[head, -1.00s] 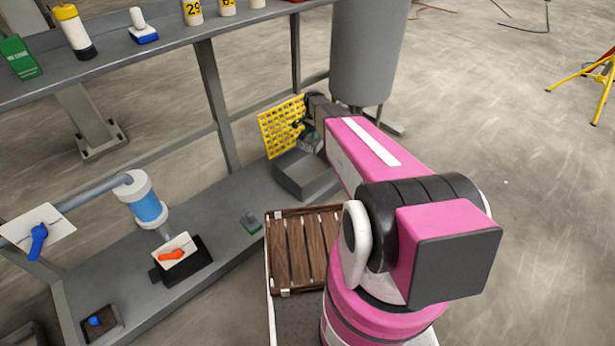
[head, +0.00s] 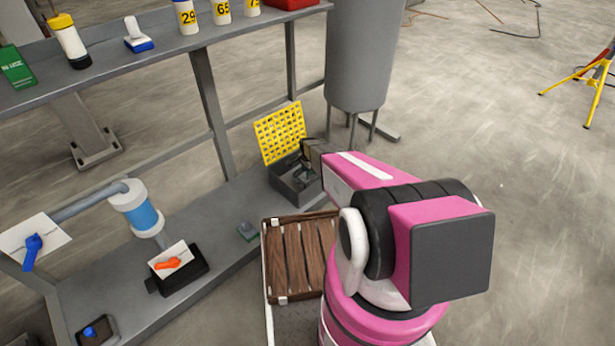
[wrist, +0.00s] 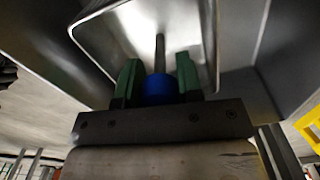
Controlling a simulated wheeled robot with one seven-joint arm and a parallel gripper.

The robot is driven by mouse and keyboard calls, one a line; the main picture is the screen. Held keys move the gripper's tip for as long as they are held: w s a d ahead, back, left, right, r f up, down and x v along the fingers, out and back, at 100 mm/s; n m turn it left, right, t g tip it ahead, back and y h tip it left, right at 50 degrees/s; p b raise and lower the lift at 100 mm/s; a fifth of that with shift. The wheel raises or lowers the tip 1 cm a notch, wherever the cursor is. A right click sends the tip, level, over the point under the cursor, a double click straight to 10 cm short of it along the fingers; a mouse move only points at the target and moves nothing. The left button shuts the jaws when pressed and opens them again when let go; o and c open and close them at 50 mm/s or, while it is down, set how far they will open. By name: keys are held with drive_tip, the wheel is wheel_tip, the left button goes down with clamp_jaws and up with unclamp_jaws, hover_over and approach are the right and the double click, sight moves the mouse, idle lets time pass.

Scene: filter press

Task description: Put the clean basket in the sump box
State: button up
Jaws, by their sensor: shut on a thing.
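The sump box (head: 290,188) is a grey open box on the low bench in the head view, with a yellow grid (head: 280,132) standing upright behind it. My gripper (head: 303,172) is low at its opening. In the wrist view, the green fingers of my gripper (wrist: 158,75) are shut on a blue knob (wrist: 159,90) with a grey stem. I take the knob as the clean basket's handle. The stem runs towards a pale metal pan-like shape (wrist: 185,30), between darker grey walls. Whether the basket touches the box floor cannot be told; my arm hides part of the box.
A wooden slatted crate (head: 300,258) lies nearest my arm. A grey tank (head: 362,60) stands behind the bench. A shelf with bottles runs above.

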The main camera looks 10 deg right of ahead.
sight(308, 179)
drive_tip(key=shift+f, duration=1.8)
drive_tip(key=shift+f, duration=0.1)
drive_tip(key=o, duration=1)
wheel_tip(308, 179, up, 12)
drive_tip(key=shift+f, duration=0.1)
drive_tip(key=s+r+n, duration=0.4)
drive_tip(key=s+r, duration=0.5)
drive_tip(key=s, duration=0.1)
drive_tip(key=s+r+n, duration=0.4)
drive_tip(key=s+r, duration=0.6)
drive_tip(key=s+d+r+n, duration=0.1)
drive_tip(key=s+r+n, duration=0.4)
drive_tip(key=s+r, duration=0.5)
drive_tip(key=shift+r, duration=0.25)
